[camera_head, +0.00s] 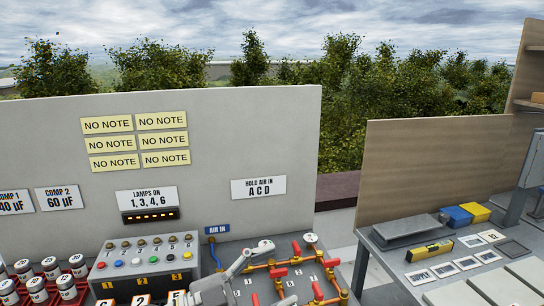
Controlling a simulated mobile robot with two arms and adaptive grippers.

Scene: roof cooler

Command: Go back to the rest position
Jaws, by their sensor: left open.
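My left gripper (281,271) is at the bottom middle, pale grey, with its jaws apart. One finger reaches up and right, and what looks like the other tip shows at the bottom edge. It is in front of the pipe panel with red valve handles (278,273), between that panel and the button box (145,262). I see nothing held between the fingers. Whether a finger touches the panel cannot be told. My right gripper is not in view.
A grey back board (240,130) with notes stands behind the bench. Several jars (50,268) stand at the left. At the right, a second table (400,262) bears a grey case (407,231), a yellow level (429,251), yellow and blue boxes and cards. A gap separates the benches.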

